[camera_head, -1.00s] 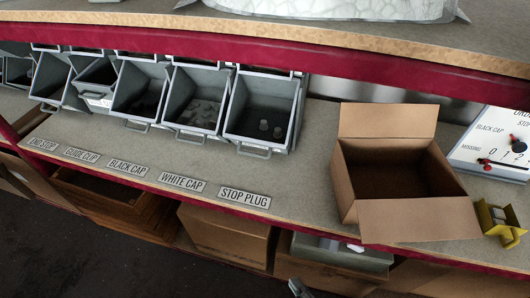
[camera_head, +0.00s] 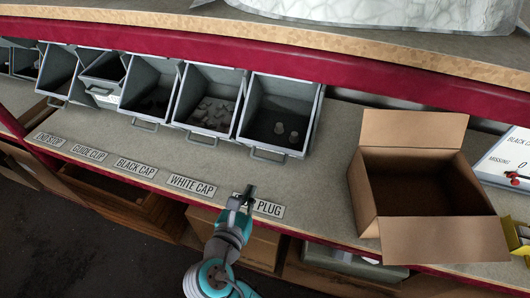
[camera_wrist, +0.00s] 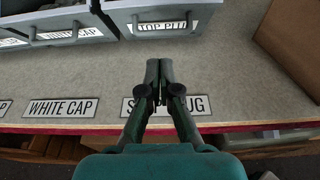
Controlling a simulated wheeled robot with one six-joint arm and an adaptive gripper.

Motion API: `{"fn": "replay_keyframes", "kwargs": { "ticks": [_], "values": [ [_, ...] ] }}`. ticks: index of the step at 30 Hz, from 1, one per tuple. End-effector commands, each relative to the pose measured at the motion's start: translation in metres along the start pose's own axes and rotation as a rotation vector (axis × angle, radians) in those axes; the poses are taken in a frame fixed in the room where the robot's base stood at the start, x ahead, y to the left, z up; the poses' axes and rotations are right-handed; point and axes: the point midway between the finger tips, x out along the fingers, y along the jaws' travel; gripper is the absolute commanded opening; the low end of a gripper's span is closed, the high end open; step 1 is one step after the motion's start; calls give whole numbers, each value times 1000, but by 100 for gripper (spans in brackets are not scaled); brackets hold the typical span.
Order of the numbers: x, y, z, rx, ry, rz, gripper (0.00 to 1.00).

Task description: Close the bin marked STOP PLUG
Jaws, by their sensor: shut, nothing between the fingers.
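The STOP PLUG bin (camera_head: 279,115) is the rightmost grey bin in the row under the red shelf edge. My gripper (camera_head: 248,192) is shut and empty. It hangs over the STOP PLUG counter label (camera_head: 262,207), in front of the bin and apart from it. In the wrist view the gripper's fingers (camera_wrist: 159,70) point at the bin front and hide part of the counter label.
The WHITE CAP bin (camera_head: 209,102) stands open just left, with other bins beyond. An open cardboard box (camera_head: 421,237) stands on the counter to the right. The red shelf edge (camera_head: 250,56) runs above the bins. Bare counter lies between bin and labels.

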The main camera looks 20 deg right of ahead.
Motion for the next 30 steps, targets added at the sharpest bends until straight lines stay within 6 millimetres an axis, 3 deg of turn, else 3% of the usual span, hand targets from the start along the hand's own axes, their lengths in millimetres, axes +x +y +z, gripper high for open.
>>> {"fn": "replay_keyframes", "kwargs": {
  "ticks": [8,22,30],
  "values": [
    [17,1,4,-21,-4,-19,0],
    [100,0,4,-19,-3,-18,0],
    [122,1,29,-17,-4,-14,0]
  ]
}}
